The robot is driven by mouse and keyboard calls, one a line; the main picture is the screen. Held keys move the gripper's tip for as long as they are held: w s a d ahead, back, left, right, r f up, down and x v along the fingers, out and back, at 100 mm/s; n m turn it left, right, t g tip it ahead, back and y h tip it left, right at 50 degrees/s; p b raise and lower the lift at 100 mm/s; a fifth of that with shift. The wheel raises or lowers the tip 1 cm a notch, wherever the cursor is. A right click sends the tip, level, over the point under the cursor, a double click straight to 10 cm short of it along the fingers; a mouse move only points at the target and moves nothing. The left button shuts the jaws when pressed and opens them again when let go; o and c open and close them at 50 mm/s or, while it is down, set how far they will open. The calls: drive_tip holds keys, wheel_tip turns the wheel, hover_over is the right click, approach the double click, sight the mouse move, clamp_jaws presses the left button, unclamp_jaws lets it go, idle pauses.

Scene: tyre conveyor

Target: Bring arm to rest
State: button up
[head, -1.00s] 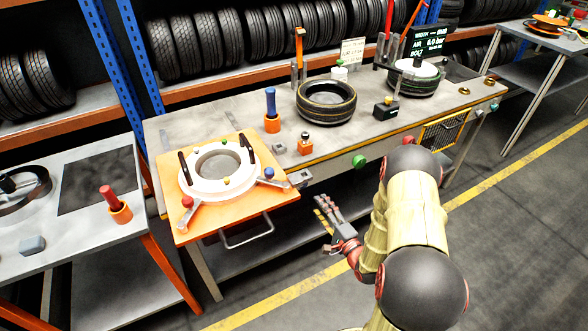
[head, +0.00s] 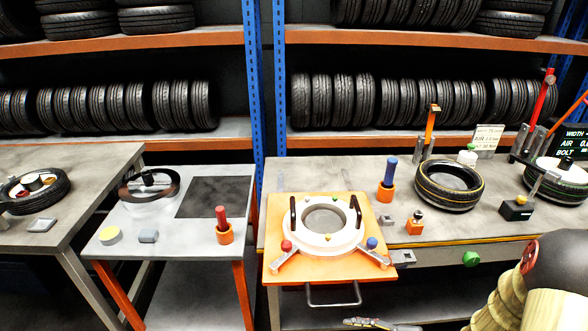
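My arm is at the lower right of the head view, with a black joint and cream-coloured links partly cut off by the frame. My gripper (head: 372,325) shows only as a sliver at the bottom edge, below the front of the bench. Most of it is outside the frame, so its fingers cannot be judged. I see nothing held in the visible part. It is low in front of the orange board (head: 284,262), apart from its pull handle (head: 333,304).
A side table (head: 185,246) with a red-handled tool (head: 221,215) stands left. Tyre racks (head: 420,45) fill the back.

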drive_tip(key=s+d+r+n+g+h, duration=0.4)
drive_tip(key=s+r+n+g+h, duration=0.2)
drive_tip(key=s+r+n+h, duration=0.5)
wheel_tip(320, 180, up, 16)
drive_tip(key=s+a+n+t+h, duration=0.1)
drive_tip(key=n+t, duration=0.3)
drive_tip(key=t, duration=0.2)
drive_tip(key=shift+s+a+r, duration=0.15)
drive_tip(key=shift+s+a, duration=0.05)
drive_tip(key=shift+a, duration=0.05)
